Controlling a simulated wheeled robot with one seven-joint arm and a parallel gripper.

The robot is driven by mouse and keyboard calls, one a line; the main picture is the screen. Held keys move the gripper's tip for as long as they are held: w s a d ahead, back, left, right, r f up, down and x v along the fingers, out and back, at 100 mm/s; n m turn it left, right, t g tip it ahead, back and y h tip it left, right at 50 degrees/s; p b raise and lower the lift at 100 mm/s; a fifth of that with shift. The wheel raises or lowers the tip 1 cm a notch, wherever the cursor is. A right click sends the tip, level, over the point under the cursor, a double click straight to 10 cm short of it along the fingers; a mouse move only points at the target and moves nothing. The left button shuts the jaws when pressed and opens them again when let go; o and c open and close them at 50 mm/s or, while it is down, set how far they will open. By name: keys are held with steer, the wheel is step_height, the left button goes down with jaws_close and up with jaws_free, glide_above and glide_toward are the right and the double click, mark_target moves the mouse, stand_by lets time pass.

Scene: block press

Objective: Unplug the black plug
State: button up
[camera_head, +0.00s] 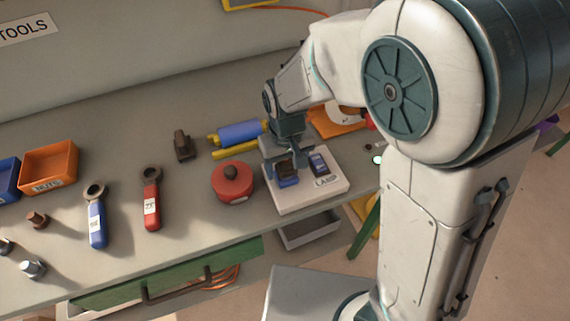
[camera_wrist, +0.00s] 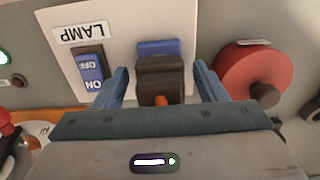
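The black plug (camera_wrist: 160,76) sits in a blue socket (camera_wrist: 158,48) on the white LAMP panel (camera_wrist: 125,18). In the head view the plug (camera_head: 286,168) is partly hidden under my gripper (camera_head: 284,158), with the blue socket (camera_head: 289,182) at its near side. In the wrist view my gripper (camera_wrist: 160,88) is open, with one finger on each side of the plug. A gap shows between each finger and the plug. An orange spot marks the plug's near end.
A blue ON/OFF rocker switch (camera_wrist: 88,70) is left of the plug in the wrist view. A round red object with a knob (camera_head: 232,182) stands close beside the panel. Wrenches (camera_head: 151,198), a dark block (camera_head: 183,146) and a blue cylinder (camera_head: 240,132) lie on the bench.

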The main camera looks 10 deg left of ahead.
steer(key=c, duration=1.2)
steer(key=shift+o, duration=0.2)
steer(key=shift+r+p, duration=2.4)
steer(key=shift+r, duration=0.65)
